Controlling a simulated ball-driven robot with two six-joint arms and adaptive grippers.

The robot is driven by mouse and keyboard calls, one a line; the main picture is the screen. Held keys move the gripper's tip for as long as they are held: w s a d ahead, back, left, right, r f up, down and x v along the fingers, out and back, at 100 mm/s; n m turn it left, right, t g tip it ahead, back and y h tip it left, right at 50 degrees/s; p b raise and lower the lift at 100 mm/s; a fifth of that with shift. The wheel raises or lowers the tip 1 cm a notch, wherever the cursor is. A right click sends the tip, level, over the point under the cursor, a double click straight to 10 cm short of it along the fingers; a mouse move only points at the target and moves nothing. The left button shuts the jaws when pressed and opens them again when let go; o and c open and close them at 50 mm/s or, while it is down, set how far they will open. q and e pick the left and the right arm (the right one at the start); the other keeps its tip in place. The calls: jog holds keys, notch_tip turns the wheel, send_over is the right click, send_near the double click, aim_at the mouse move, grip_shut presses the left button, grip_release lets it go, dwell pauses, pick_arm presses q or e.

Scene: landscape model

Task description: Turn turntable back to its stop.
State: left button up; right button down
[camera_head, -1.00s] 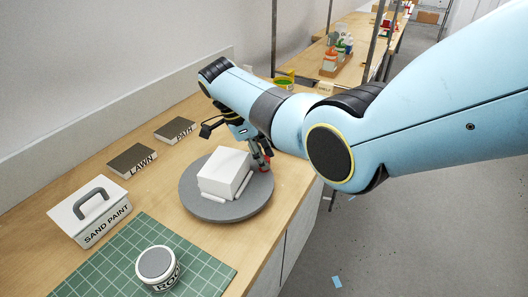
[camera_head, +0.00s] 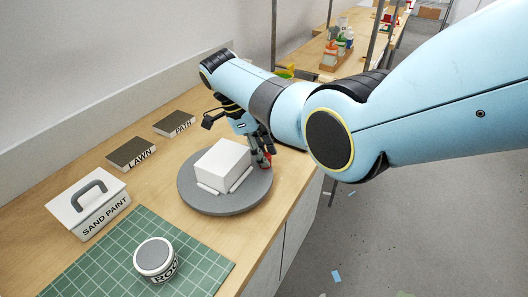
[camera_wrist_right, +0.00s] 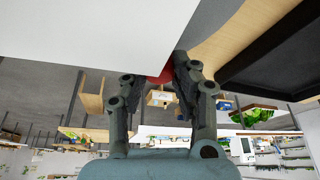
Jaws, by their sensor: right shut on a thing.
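The turntable (camera_head: 205,203) is a round grey disc on the wooden bench, with a white block (camera_head: 219,165) on top and thin white strips at the block's foot. My right gripper (camera_head: 262,160) is at the disc's far right edge, its fingers pointing down. It is shut on a small red part (camera_head: 268,159) at that edge, mostly hidden by the fingers. In the right wrist view the red part (camera_wrist_right: 161,74) shows between the fingertips, beside a large white surface. The stop is not clearly visible. My left gripper is out of view.
A SAND PAINT box (camera_head: 88,207), a green cutting mat (camera_head: 110,257) and a round labelled tub (camera_head: 155,258) lie nearer on the bench. LAWN (camera_head: 132,153) and PATH (camera_head: 174,122) boxes stand by the wall. The bench's front edge is close to the disc's right.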

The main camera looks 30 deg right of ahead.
jog(key=shift+s, duration=0.1)
jog(key=c, duration=1)
grip_release()
jog(key=shift+c, duration=0.2)
jog(key=shift+r, duration=0.1)
jog(key=v, duration=1.2)
jog(key=shift+f, duration=0.2)
